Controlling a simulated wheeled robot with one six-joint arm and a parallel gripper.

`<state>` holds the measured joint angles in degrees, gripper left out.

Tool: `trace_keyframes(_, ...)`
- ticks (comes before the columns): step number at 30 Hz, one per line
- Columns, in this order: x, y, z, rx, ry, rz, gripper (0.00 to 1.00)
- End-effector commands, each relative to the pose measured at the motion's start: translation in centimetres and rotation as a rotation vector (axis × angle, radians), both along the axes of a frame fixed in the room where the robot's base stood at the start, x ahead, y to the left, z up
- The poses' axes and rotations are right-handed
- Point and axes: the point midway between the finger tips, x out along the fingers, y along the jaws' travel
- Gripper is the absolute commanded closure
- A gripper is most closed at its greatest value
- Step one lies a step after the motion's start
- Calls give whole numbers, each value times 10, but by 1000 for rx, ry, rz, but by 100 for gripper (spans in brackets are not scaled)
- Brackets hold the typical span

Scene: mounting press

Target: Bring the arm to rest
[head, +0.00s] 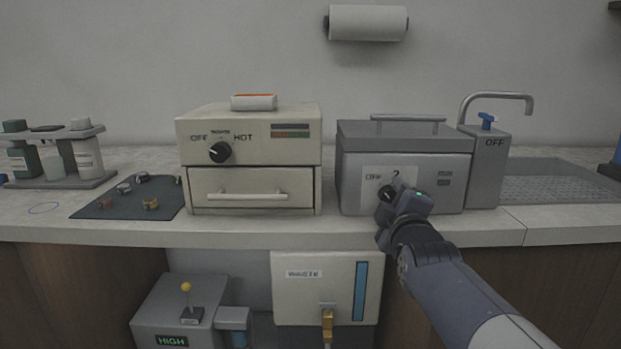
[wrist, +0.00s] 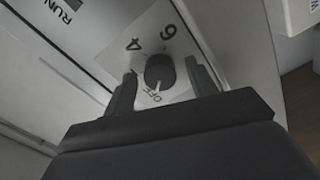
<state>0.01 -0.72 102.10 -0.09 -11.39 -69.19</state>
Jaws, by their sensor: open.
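My gripper (wrist: 161,85) is open in the wrist view, with one finger on each side of a black knob (wrist: 159,70) on a pale dial plate. I cannot tell whether the fingers touch the knob. The plate (wrist: 140,30) carries the marks OFF, 4 and 6, and the knob's white line points towards OFF. In the head view my arm (head: 455,285) reaches in from the lower right. It ends at the front of the grey lidded machine (head: 405,150), where my wrist hides part of the dial.
A cream box (head: 250,135) with an OFF/HOT knob and a drawer stands to the left. A dark mat (head: 125,198) with small parts lies further left. A tap unit (head: 487,165) stands right of the grey machine. The counter edge (head: 270,231) runs below.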

Motion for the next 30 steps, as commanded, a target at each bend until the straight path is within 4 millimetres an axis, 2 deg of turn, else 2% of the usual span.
trace_keyframes(30,0,0,1,820,1,0,46)
